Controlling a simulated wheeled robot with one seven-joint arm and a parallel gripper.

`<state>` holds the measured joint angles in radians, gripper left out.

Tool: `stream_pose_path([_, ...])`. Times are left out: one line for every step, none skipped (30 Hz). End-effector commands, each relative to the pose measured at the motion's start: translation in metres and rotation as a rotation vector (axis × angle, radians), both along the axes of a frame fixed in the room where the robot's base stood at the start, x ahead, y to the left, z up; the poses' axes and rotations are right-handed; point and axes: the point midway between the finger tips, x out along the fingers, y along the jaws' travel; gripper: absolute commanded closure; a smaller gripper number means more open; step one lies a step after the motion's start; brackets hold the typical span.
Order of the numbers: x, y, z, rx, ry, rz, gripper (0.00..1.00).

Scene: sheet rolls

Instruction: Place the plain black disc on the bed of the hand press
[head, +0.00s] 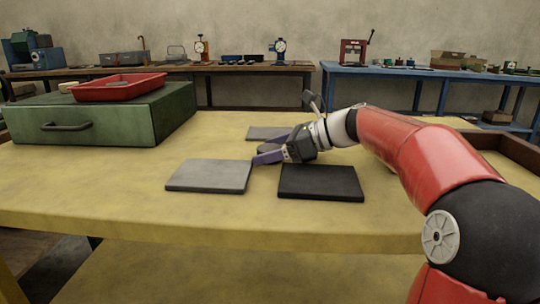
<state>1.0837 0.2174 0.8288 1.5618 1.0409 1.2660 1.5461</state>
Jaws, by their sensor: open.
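My gripper (262,147) has purple fingers and is open, low over the yellow table among several flat plates. A small dark rounded thing (268,149) shows between the fingers; it may be the black disc, but I cannot tell, nor whether the fingers touch it. A red frame with a dark lever, which looks like the hand press (354,53), stands on the blue bench at the back right. Its bed is too small to make out.
On the yellow table (90,200) lie a grey plate (209,175), a black plate (321,183) and a farther grey plate (262,132). A green box (105,122) carries a red tray (117,92) at left. The blue bench (400,72) holds small items. The table's front left is clear.

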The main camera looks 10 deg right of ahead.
Motion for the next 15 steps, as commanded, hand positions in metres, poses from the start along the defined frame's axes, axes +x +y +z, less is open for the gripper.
stream_pose_path([0.0003, 0.0016, -0.0012, -0.001, 0.0, 0.002, 0.21])
stream_pose_path([0.0005, 0.0018, -0.0012, -0.001, 0.0, 0.002, 0.21])
stream_pose_path([0.0004, 0.0017, -0.0011, -0.002, 0.001, 0.002, 0.21])
stream_pose_path([0.0004, 0.0019, -0.0012, -0.002, 0.001, 0.002, 0.21])
stream_pose_path([0.0004, 0.0019, -0.0012, -0.002, 0.001, 0.002, 0.21])
stream_pose_path([0.0003, 0.0019, -0.0012, -0.002, 0.001, 0.002, 0.21])
stream_pose_path([0.0003, 0.002, -0.0012, -0.002, 0.001, 0.002, 0.25])
stream_pose_path([0.0003, 0.002, -0.0012, -0.002, 0.001, 0.002, 0.29])
stream_pose_path([0.0003, 0.0019, -0.0013, -0.002, 0.001, 0.002, 0.34])
stream_pose_path([0.0003, 0.0019, -0.0012, -0.002, 0.001, 0.002, 0.38])
stream_pose_path([0.0003, 0.0017, -0.0012, -0.002, 0.001, 0.002, 0.42])
stream_pose_path([0.0003, 0.0017, -0.0011, -0.002, 0.001, 0.002, 0.47])
stream_pose_path([0.0003, 0.0017, -0.0011, -0.002, 0.001, 0.001, 0.51])
stream_pose_path([0.0002, 0.0016, -0.001, -0.002, 0.001, 0.001, 0.55])
stream_pose_path([0.0003, 0.0015, -0.0009, -0.002, 0.001, 0.001, 0.6])
